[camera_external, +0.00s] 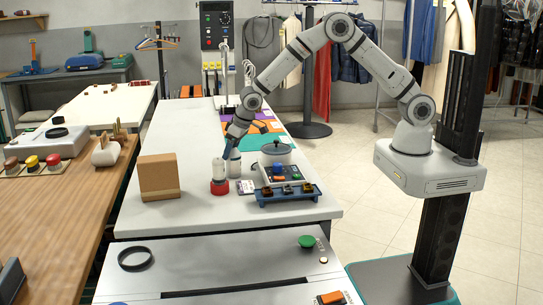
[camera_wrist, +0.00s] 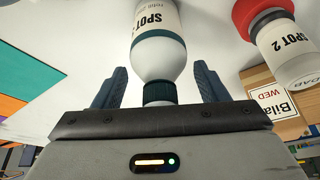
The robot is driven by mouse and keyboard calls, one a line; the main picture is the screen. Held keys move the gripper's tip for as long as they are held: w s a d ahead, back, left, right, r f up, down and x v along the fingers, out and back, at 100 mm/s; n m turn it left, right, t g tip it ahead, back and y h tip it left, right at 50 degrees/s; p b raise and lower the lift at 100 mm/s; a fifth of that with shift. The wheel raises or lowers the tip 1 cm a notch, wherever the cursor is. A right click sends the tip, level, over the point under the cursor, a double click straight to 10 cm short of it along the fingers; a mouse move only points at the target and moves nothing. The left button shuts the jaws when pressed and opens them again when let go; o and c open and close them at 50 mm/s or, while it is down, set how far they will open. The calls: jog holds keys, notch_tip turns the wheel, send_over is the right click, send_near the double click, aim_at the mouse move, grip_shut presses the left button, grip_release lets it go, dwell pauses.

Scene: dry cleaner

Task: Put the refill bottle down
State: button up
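The refill bottle (camera_wrist: 158,45) is white with a dark green cap and a label reading SPOT 2. In the external view the refill bottle (camera_external: 234,166) appears to stand upright on the white table. My gripper (camera_wrist: 159,75) is at its cap end, with one finger on each side. Gaps show between both fingers and the bottle, so my gripper is open around it. My gripper also shows just above the bottle in the external view (camera_external: 231,147). A second SPOT 2 bottle (camera_wrist: 285,45), with a red lower end, stands beside it, also seen in the external view (camera_external: 219,174).
A cardboard box (camera_external: 159,177) stands to the left on the white table (camera_external: 200,215). A card reading Bilal WED (camera_wrist: 272,103) is near the red-ended bottle. The table's front-left is clear.

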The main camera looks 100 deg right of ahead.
jog(key=shift+o, duration=0.3)
jog(key=shift+r, duration=0.1)
jog(key=shift+r, duration=0.2)
jog(key=s+a+r+n+b, duration=0.1)
jog(key=s+a+r, duration=0.1)
jog(key=s+r, duration=0.45)
jog(key=s+a+r+b, duration=0.1)
jog(key=s+a+r, duration=0.25)
jog(key=r, duration=0.55)
jog(key=s+a+r+n, duration=0.1)
jog(key=s+a, duration=0.1)
jog(key=s, duration=0.8)
jog(key=s+a+r+n+y, duration=0.1)
jog(key=s+a+r+n, duration=0.1)
jog(key=s, duration=0.8)
jog(key=s+a+r+n+g+y, duration=0.1)
jog(key=s+a, duration=0.2)
jog(key=s, duration=0.7)
jog(key=shift+s+a+r, duration=0.15)
jog(key=shift+s+a, duration=0.15)
